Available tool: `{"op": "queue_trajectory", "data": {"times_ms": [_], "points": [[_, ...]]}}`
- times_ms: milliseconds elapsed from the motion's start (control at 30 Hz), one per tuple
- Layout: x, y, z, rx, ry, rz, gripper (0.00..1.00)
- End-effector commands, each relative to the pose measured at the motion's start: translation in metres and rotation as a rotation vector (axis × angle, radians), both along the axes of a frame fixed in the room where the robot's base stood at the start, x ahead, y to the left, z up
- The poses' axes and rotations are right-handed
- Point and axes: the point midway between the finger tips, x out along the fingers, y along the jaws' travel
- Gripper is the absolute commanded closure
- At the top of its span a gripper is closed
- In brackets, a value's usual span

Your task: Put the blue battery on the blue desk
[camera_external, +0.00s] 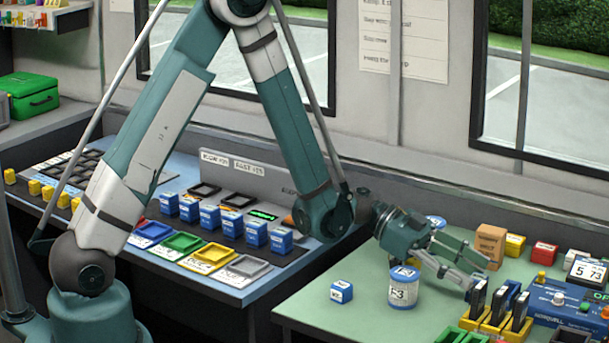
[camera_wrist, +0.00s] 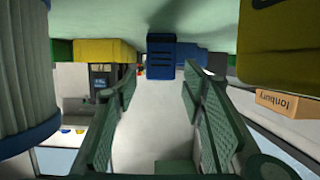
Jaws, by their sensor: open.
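My gripper (camera_external: 480,269) is open over the green table (camera_external: 330,322), its fingers pointing right toward a yellow rack (camera_external: 497,327) with dark upright blocks. A blue block (camera_external: 514,289) stands among them, partly hidden. In the wrist view, a blue block (camera_wrist: 162,56) shows beyond and between my open fingers (camera_wrist: 160,88), apart from them. I cannot tell for sure which of these is the blue battery. A small blue cube with a white label (camera_external: 341,291) lies on the green table, left of the gripper. The blue desk (camera_external: 225,290) is at left, behind my arm.
A blue-and-white can (camera_external: 403,288) stands below my gripper and fills the left of the wrist view (camera_wrist: 25,75). A brown box (camera_external: 490,246) stands behind the fingers. Blue boxes (camera_external: 210,217) and coloured trays (camera_external: 208,258) crowd the desk. The green table's front left is clear.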

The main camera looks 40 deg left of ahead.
Motion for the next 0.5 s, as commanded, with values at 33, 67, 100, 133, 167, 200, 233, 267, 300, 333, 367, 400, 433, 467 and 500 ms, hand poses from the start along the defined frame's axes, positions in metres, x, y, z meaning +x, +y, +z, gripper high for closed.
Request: {"op": "queue_trajectory", "data": {"times_ms": [33,67,100,133,167,200,233,267,300,333,367,400,433,467,500], "points": [[0.000,-0.006,-0.004,0.000,0.000,-0.001,0.59],[0.000,-0.010,-0.005,0.000,0.000,0.000,0.59],[0.000,-0.014,-0.006,0.000,0.000,0.000,0.59],[0.000,-0.017,-0.007,0.000,0.000,-0.001,0.59],[0.000,-0.019,-0.007,0.000,0.000,-0.001,0.59],[0.000,-0.022,-0.008,0.000,0.000,-0.001,0.59],[0.000,-0.024,-0.009,0.000,0.001,0.000,0.59],[0.000,-0.025,-0.009,0.000,0.001,0.000,0.59],[0.001,-0.027,-0.009,0.000,0.001,0.001,0.59],[0.001,-0.027,-0.009,0.000,0.001,0.001,0.59],[0.001,-0.028,-0.009,0.000,0.001,0.001,0.59],[0.001,-0.028,-0.009,0.000,0.000,0.002,0.59],[0.001,-0.028,-0.009,0.000,0.000,0.002,0.59],[0.001,-0.028,-0.009,0.000,0.000,0.002,0.59],[0.001,-0.028,-0.009,0.000,0.000,0.002,0.59]]}}
